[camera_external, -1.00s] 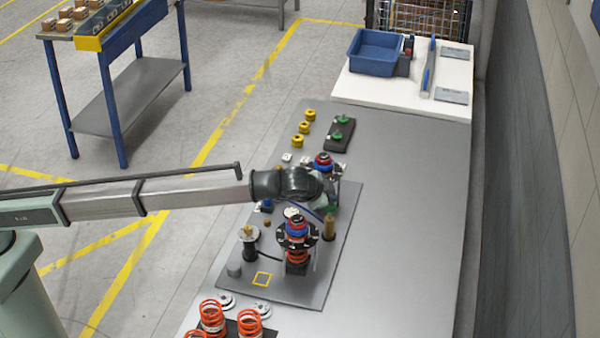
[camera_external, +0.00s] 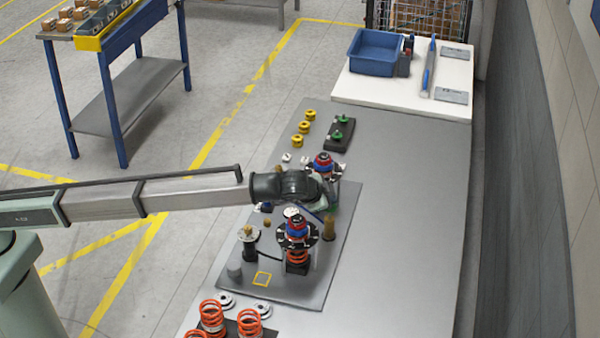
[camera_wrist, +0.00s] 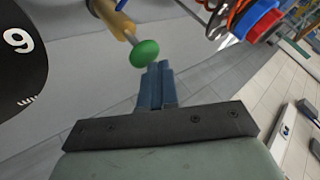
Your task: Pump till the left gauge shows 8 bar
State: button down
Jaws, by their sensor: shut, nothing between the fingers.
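In the wrist view my gripper (camera_wrist: 158,68) has its blue fingers shut, with nothing between them. A green round knob (camera_wrist: 144,53) on a thin metal rod shows just beyond the fingertips; I cannot tell whether they touch. The rod comes out of a tan pump cylinder (camera_wrist: 113,20), which also stands upright on the plate in the external view (camera_external: 328,228). A black disc with a white numeral like a 9 (camera_wrist: 20,45), apparently a gauge face, is cut off at the left; no needle shows.
Two spring-and-disc assemblies stand on the grey plate, one in front (camera_external: 297,236) and one behind (camera_external: 323,165). A black post (camera_external: 249,243) is at left. Orange springs (camera_external: 212,315) stand nearer the front. The bench's right side (camera_external: 420,210) is clear.

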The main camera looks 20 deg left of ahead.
jog(key=shift+f, duration=1.1)
dwell(1.1)
jog(key=shift+r, duration=1.7)
jog(key=shift+r, duration=2.55)
